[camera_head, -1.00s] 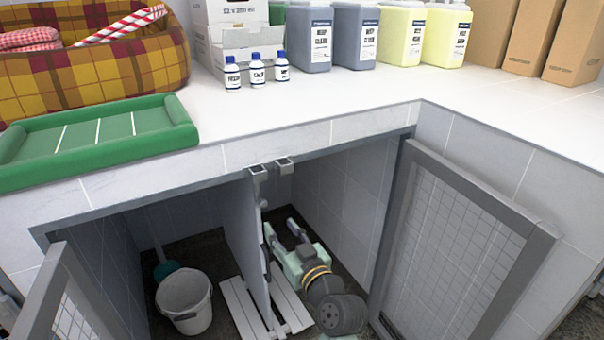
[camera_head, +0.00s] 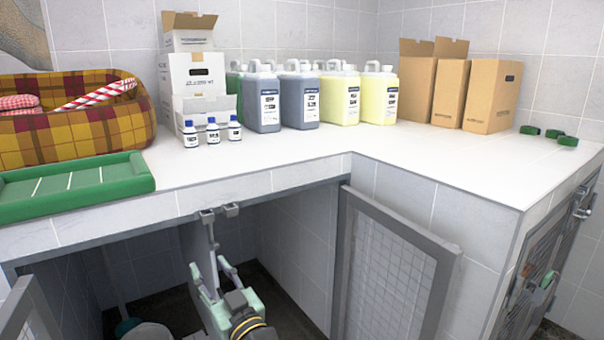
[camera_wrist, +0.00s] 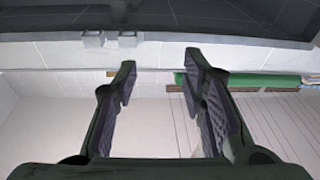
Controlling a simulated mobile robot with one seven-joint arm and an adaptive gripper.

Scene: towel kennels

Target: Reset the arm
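My gripper (camera_head: 210,272) is low in front of the open kennel under the white counter, near the divider post between the two compartments. In the wrist view my gripper (camera_wrist: 158,75) shows two dark fingers spread well apart with nothing between them. It is open and empty. The metal brackets (camera_head: 217,212) at the counter's lower edge are just above the gripper in the head view. The same brackets show in the wrist view (camera_wrist: 110,39), beyond the fingertips.
An open mesh door (camera_head: 392,265) stands right of my arm, and another door (camera_head: 28,312) is at lower left. The counter (camera_head: 300,170) bears a plaid bed (camera_head: 85,137), green tray (camera_head: 75,190), bottles (camera_head: 212,132), jugs (camera_head: 340,97) and boxes (camera_head: 450,90).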

